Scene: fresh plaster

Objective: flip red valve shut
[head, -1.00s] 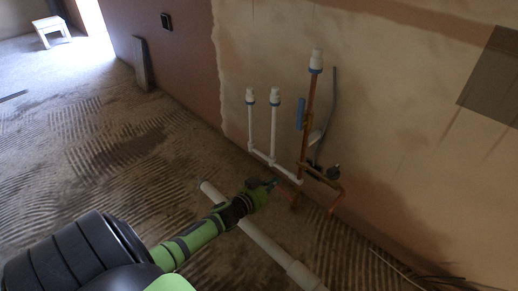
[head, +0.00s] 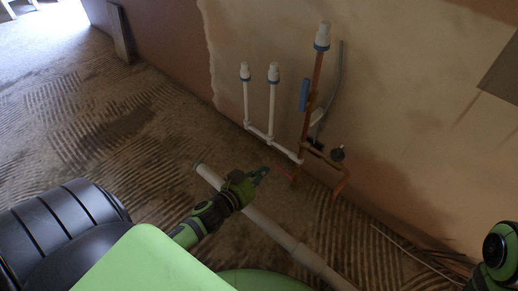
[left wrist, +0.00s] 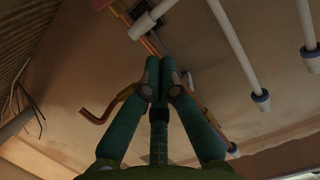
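The red valve handle (head: 285,173) is a small red lever low on the copper pipework (head: 307,140), near the floor. My left gripper (head: 264,171) is just left of the red handle in the head view, pointing toward it. In the left wrist view my left gripper's fingers (left wrist: 159,62) come together at the tips, with nothing clearly seen between them. A reddish strip shows just beyond the tips, partly hidden by them; I cannot tell whether they touch it. My right gripper is not in view; only a part of my right arm shows at the right edge.
A blue handle (head: 304,95) sits higher on the upright copper pipe. Two white capped pipes (head: 271,105) stand left of it against the plastered wall. A loose grey pipe (head: 262,221) lies on the ridged floor below my left arm. Thin rods lie at lower right.

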